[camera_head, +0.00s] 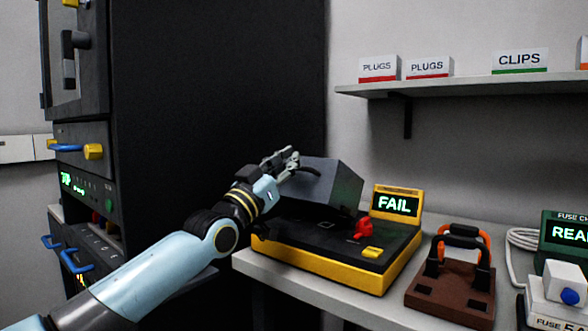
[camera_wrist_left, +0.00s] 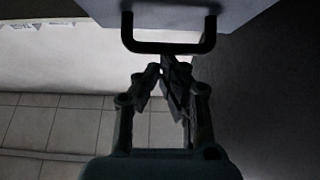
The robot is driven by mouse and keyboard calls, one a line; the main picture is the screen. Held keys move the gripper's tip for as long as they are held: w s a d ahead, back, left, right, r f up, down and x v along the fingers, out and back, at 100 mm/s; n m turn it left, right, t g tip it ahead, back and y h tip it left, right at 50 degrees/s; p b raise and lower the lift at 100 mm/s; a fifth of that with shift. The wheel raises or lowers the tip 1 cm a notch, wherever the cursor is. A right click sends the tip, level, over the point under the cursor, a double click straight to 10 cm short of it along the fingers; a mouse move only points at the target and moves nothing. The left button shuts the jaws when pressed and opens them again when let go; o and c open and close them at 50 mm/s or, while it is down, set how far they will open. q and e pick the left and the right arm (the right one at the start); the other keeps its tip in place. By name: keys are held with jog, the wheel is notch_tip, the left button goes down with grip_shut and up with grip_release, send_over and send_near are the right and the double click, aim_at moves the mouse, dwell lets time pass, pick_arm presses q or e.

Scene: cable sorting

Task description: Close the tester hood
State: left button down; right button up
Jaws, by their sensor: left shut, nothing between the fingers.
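The tester (camera_head: 335,272) is a yellow-edged base with a dark top, a red knob and a small display reading FAIL. Its dark grey hood (camera_head: 335,185) is tilted up over the back left of the base, not lying flat on it. My left gripper (camera_head: 291,156) is at the hood's upper left side, near its handle, with fingers shut and empty. In the left wrist view, the fingertips (camera_wrist_left: 163,72) are close to the black handle (camera_wrist_left: 168,47) on the grey hood (camera_wrist_left: 180,12). I cannot tell whether they touch it. My right gripper is not in view.
A brown block with black and orange handles (camera_head: 452,290) stands right of the tester on the grey bench (camera_head: 338,312). A green READ-labelled device (camera_head: 566,235) stands farther right. A shelf (camera_head: 450,88) with labelled boxes hangs above. A tall black cabinet (camera_head: 215,90) stands at left.

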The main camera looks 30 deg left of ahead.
pick_arm(q)
jog(key=s+f+t+b, duration=0.1)
jog(key=s+f+b, duration=0.3)
jog(key=f, duration=0.4)
jog(key=shift+s+a+f+t, duration=0.15)
jog(key=shift+s+f+t, duration=0.1)
jog(key=shift+f+t, duration=0.15)
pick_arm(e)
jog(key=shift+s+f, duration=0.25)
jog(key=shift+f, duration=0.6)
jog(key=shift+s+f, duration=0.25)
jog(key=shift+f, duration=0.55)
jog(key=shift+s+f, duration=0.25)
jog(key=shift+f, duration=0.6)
